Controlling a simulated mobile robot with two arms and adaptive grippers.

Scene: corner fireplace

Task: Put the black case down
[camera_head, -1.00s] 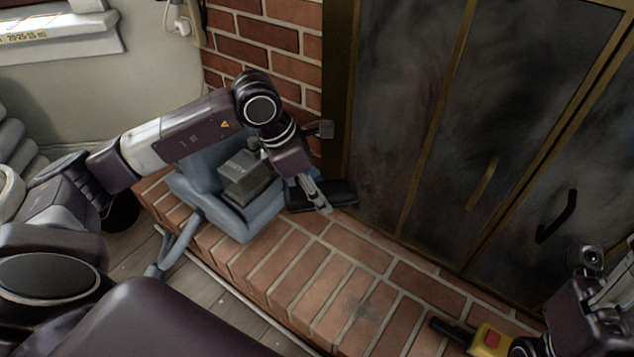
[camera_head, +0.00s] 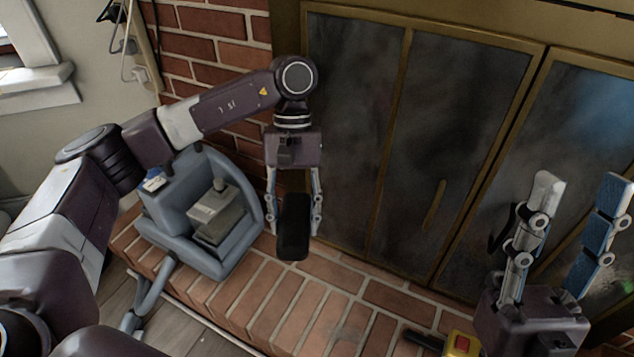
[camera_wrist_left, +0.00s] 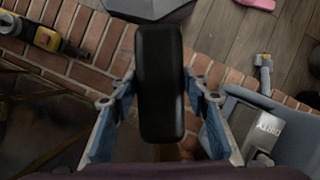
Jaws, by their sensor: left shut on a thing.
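The black case (camera_head: 293,228) is a small dark oblong with rounded ends. My left gripper (camera_head: 294,212) is shut on it, one finger along each side, in front of the fireplace doors. In the left wrist view the case (camera_wrist_left: 160,85) stands out lengthwise between the fingers, over the brick hearth. Whether its lower end touches the bricks I cannot tell. My right gripper (camera_head: 568,225) is at the right with its fingers pointing up, spread wide and empty.
A blue-grey machine (camera_head: 172,225) with a hose stands on the brick hearth (camera_head: 330,285) left of the case. A yellow and black tool (camera_head: 461,344) lies at the front right, also in the wrist view (camera_wrist_left: 47,38). Bare brick lies between them. Glass fireplace doors (camera_head: 425,130) rise behind.

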